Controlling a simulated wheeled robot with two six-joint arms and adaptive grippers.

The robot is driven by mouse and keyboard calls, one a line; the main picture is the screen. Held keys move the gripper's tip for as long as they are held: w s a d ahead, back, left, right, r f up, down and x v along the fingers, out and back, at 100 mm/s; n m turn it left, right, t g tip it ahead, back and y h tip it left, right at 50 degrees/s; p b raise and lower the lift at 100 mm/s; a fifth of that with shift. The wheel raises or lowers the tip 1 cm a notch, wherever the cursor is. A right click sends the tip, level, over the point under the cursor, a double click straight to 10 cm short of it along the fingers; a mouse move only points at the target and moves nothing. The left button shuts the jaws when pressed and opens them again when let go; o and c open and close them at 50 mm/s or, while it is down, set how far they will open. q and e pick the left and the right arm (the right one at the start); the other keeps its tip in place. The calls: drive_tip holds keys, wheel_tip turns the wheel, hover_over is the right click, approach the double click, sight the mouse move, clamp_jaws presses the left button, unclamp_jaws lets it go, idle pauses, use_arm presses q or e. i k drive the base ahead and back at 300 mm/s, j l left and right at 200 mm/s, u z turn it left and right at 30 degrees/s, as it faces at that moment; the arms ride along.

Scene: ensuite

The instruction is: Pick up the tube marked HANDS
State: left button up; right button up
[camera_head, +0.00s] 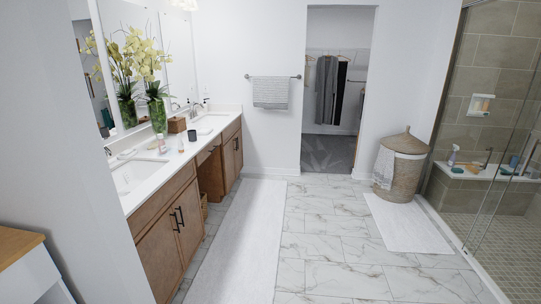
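No label reading HANDS is legible from here, so I cannot tell which item is that tube. On the white vanity counter (142,165) at the left stand a small pinkish container (161,144) and a small pale container (181,144). Both look upright, and both are too small to read. A dark item (192,135) stands farther back on the counter. Neither of my grippers is in view.
A vase of flowers (157,115) and a brown box (176,125) stand on the counter. The marble floor (325,235) is open, with a long white rug (240,235). A wicker hamper (402,168) and glass shower (500,190) are at right. A wood-topped cabinet (18,248) is near left.

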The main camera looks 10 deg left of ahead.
sight(180, 144)
drive_tip(key=i, duration=0.95)
drive_tip(key=i+u, duration=0.1)
drive_tip(key=i, duration=0.85)
drive_tip(key=i+l, duration=0.15)
drive_tip(key=i, duration=0.8)
drive_tip(key=i+u, duration=0.45)
drive_tip(key=i+l+u, duration=0.15)
drive_tip(key=u, duration=0.3)
drive_tip(key=i+l+u, duration=0.25)
drive_tip(key=u, duration=0.2)
drive_tip(key=i+l+u, duration=0.3)
drive_tip(key=u, duration=0.15)
drive_tip(key=i+l+u, duration=0.2)
drive_tip(key=l+u, duration=0.25)
drive_tip(key=i+l+u, duration=0.1)
drive_tip(key=l+u, duration=0.35)
